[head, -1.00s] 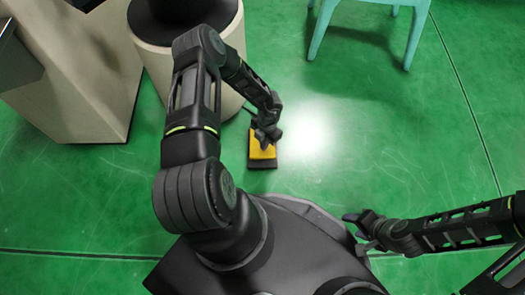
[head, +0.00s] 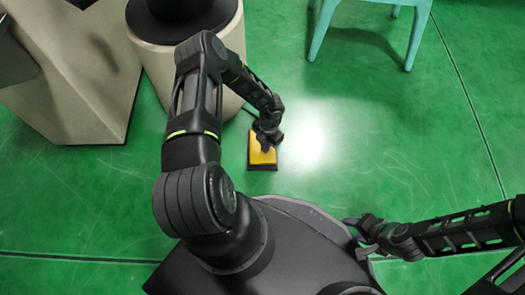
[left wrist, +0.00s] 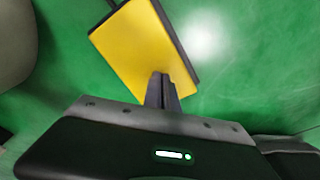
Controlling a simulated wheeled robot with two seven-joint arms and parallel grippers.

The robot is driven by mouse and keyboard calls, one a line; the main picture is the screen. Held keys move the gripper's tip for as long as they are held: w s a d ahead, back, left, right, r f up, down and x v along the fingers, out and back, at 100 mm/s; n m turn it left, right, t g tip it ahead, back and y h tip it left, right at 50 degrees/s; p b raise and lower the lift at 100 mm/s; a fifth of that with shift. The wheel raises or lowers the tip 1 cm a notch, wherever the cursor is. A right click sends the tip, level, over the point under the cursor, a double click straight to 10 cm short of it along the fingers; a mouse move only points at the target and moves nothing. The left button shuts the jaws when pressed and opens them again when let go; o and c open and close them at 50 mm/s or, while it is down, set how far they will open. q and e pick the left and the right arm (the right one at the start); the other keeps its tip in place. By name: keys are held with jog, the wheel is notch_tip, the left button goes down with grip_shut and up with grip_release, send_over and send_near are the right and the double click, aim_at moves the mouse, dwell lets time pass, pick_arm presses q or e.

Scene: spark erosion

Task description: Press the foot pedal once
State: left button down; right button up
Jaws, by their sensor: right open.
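The foot pedal (head: 262,158) has a yellow top plate on a black base and lies on the green floor, near the foot of the pale round pedestal. It also fills the upper middle of the left wrist view (left wrist: 137,48). My left gripper (head: 266,146) points down over the yellow plate. In the left wrist view its fingers (left wrist: 162,88) are together with nothing between them, and their tips overlap the plate's near edge. I cannot tell for sure whether they touch it. My right gripper (head: 357,234) is open and empty at the lower right, away from the pedal.
The pale round pedestal (head: 231,62) with a black top stands behind the pedal. A beige cabinet (head: 75,75) is at the upper left. A pale teal chair or stool (head: 415,35) stands at the upper right. The floor right of the pedal is clear.

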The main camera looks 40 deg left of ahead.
pick_arm(q)
jog(key=shift+w+d+r, duration=0.1)
jog(key=shift+w+r, duration=0.1)
jog(key=shift+w, duration=0.4)
jog(key=shift+w+d+r, duration=0.1)
jog(key=shift+w+r, duration=0.05)
jog(key=shift+w, duration=0.45)
jog(key=shift+r, duration=0.4)
notch_tip(320, 180, up, 7)
jog(key=p, duration=0.3)
jog(key=shift+w, duration=0.3)
